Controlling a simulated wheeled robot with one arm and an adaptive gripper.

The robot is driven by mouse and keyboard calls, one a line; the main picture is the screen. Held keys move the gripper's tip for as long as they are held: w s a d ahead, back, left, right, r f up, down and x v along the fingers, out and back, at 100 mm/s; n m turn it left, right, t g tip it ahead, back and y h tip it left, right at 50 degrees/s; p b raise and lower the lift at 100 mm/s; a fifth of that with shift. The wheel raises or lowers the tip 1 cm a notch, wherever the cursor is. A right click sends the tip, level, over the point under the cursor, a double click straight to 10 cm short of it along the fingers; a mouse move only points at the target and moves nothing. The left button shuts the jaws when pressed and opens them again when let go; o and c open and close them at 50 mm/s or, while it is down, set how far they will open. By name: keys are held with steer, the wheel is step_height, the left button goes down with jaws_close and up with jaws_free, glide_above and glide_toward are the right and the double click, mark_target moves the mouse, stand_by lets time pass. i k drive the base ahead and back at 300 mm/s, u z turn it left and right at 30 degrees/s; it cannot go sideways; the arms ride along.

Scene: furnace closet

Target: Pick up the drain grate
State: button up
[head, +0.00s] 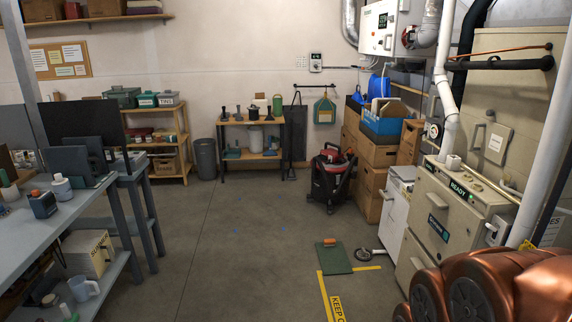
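A small round grey metal piece with a dark middle (370,254) lies on the concrete floor, right of centre, close to the foot of the white cabinet. It looks like the drain grate, but it is too small to make out slots or whether it sits in a drain opening. Beside it to the left is a flat green board (334,263) with a small orange item (330,242) on its far edge. Copper-coloured links of my arm show at the lower right. The fingers of my gripper do not show, and nothing is seen touching the round piece.
A beige furnace unit (437,222) and white cabinet (397,212) line the right side. Yellow floor tape (324,296) runs by the green board. A red-black vacuum (331,178) stands beyond. A grey workbench (62,222) is at left. The middle floor is clear.

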mark_target(365, 255)
steer(key=u, duration=0.15)
steer(key=i, duration=3.4)
steer(key=z, duration=0.75)
steer(key=i, duration=1.05)
steer(key=z, duration=0.35)
